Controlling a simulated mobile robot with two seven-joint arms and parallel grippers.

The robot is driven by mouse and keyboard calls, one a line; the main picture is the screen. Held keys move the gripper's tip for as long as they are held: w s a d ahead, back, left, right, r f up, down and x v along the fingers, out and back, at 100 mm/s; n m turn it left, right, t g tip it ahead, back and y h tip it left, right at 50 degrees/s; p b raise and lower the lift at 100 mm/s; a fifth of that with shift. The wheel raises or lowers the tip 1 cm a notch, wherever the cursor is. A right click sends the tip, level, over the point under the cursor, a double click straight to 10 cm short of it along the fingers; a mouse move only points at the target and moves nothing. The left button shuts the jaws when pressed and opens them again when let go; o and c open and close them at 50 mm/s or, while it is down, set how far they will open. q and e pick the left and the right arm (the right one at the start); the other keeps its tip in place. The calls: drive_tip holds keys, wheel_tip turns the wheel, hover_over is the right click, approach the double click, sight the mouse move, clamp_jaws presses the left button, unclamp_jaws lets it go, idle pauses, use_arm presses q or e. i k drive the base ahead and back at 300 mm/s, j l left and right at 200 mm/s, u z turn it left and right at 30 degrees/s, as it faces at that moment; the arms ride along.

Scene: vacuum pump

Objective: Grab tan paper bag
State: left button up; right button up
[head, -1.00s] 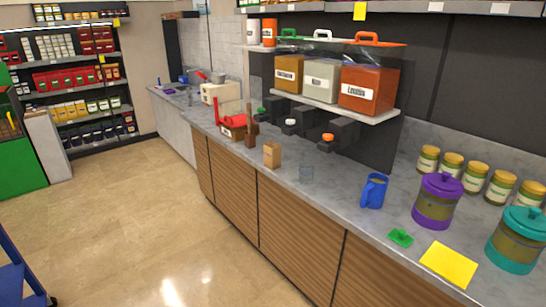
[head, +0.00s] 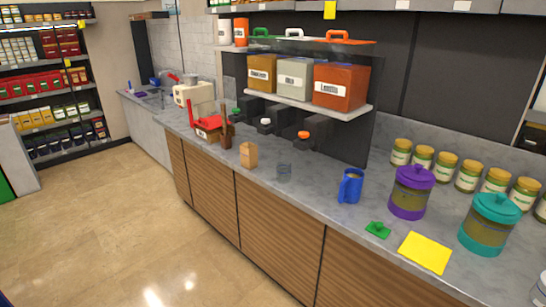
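A small tan paper bag (head: 248,155) stands upright near the front edge of the grey counter (head: 310,195). Neither of my grippers shows in the head view.
A blue mug (head: 350,186), a purple-lidded jar (head: 411,191), a teal-lidded jar (head: 489,223), a green item (head: 378,229) and a yellow sheet (head: 425,252) lie to the right. Dispensers (head: 340,86) hang behind the bag. The tiled floor (head: 110,220) is clear at left.

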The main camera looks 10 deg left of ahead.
sight(248, 150)
drive_tip(key=i+j+z, duration=0.15)
drive_tip(key=z, duration=0.2)
drive_tip(key=i+j+z, duration=0.1)
drive_tip(key=j+z, duration=0.4)
drive_tip(key=z, duration=0.2)
drive_tip(key=i+j+z, duration=0.2)
drive_tip(key=j, duration=0.35)
drive_tip(key=j+z, duration=0.2)
drive_tip(key=j, duration=0.35)
drive_tip(key=j+z, duration=0.15)
drive_tip(key=j, duration=0.95)
drive_tip(key=j+z, duration=0.15)
drive_tip(key=j, duration=0.9)
drive_tip(key=k, duration=0.1)
